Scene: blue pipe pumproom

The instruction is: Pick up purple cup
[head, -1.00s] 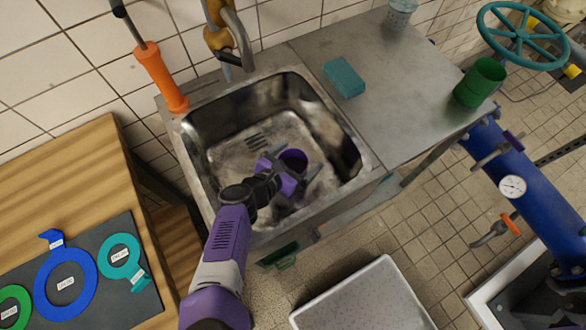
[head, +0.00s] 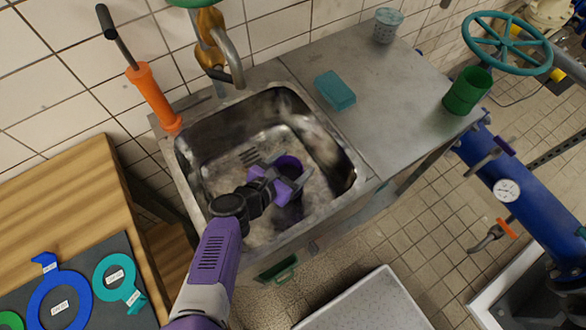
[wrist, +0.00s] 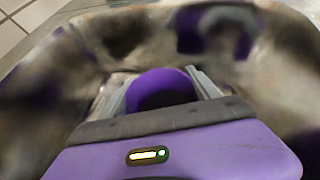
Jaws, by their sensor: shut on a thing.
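The purple cup (head: 288,166) is inside the steel sink basin (head: 338,128), partly hidden by my gripper. Its round dark opening faces up toward the head camera. My gripper (head: 285,182) reaches down into the basin and is shut on the cup. In the wrist view the cup's purple rim (wrist: 160,76) sits between the two grey fingers of my gripper (wrist: 163,90). Whether the cup touches the basin floor cannot be told.
The basin walls surround my gripper closely. A teal sponge (head: 335,90), a green cup (head: 467,92) and a pale perforated cup (head: 387,25) stand on the steel counter (head: 400,110). A tap (head: 228,60) and an orange-handled tool (head: 152,98) are behind the basin.

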